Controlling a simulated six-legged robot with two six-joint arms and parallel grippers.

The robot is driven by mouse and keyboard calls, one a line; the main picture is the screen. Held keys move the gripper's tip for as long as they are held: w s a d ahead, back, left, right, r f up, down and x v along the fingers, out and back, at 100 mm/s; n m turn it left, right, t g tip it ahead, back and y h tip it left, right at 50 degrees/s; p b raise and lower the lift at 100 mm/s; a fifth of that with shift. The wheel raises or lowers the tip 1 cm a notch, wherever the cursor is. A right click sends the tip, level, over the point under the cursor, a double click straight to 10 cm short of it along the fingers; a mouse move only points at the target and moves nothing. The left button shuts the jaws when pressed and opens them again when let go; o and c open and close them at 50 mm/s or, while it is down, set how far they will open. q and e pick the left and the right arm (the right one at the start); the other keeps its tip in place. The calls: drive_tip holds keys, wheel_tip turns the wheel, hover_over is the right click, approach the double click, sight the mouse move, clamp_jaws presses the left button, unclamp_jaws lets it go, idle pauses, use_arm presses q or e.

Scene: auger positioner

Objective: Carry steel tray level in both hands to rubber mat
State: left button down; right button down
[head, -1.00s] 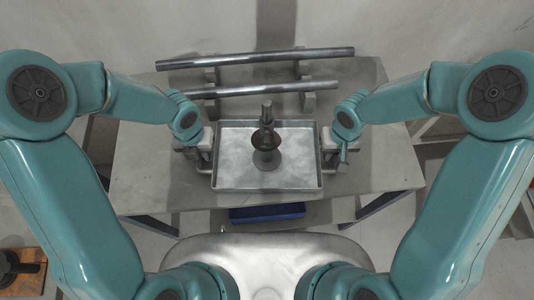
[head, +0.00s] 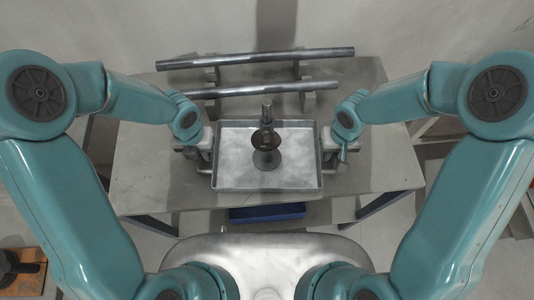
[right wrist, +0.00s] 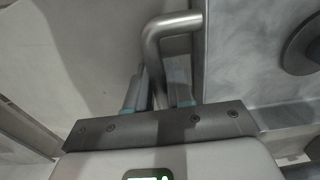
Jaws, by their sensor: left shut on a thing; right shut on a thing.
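The steel tray (head: 235,175) is a shallow square tray with a raised rim, in the middle of the head view over the grey table. A dark metal part with a round flange and an upright stem (head: 267,140) stands on it. My left gripper (head: 207,152) is shut on the tray's left side. My right gripper (head: 325,150) is shut on the tray's right side; the right wrist view shows its fingers around the bent tube handle (right wrist: 172,30) beside the tray wall. The tray looks about level. I cannot make out the rubber mat.
Two long steel bars (head: 255,58) lie on supports at the back of the grey table (head: 385,175). A blue bin (head: 267,213) is below the table's front edge. A wooden block with a dark part (head: 25,268) is at lower left.

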use_arm(q)
drive_tip(key=shift+w+r, duration=0.1)
drive_tip(key=shift+r, duration=0.15)
use_arm(e)
drive_tip(key=shift+w+r, duration=0.1)
drive_tip(key=shift+r, duration=0.1)
